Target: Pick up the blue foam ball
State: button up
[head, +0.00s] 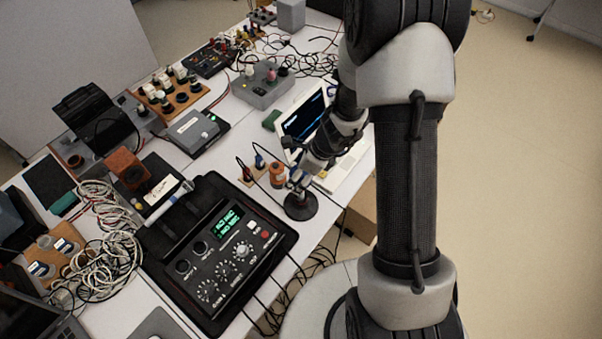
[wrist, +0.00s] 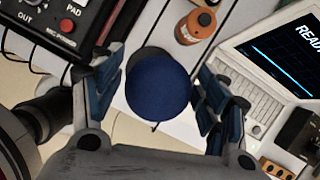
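The blue foam ball (wrist: 158,90) is in the middle of the wrist view, between the two fingers of my gripper (wrist: 158,86). The fingers, with blue pads, are open, and a gap shows on each side of the ball. Part of a dark round base shows behind the ball. In the head view my gripper (head: 299,170) is low over a small stand with a black round base (head: 301,207) near the table's right edge. I cannot make out the ball clearly there.
An orange cylinder (wrist: 196,26) stands close beside the ball, and a white laptop (wrist: 262,75) is to the right. A black control box (head: 222,255) lies to the left in the head view. Cables (head: 95,235) clutter the table (head: 165,152).

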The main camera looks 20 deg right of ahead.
jog(key=c, duration=0.7)
notch_tip(320, 180, up, 20)
jog(key=p, duration=1)
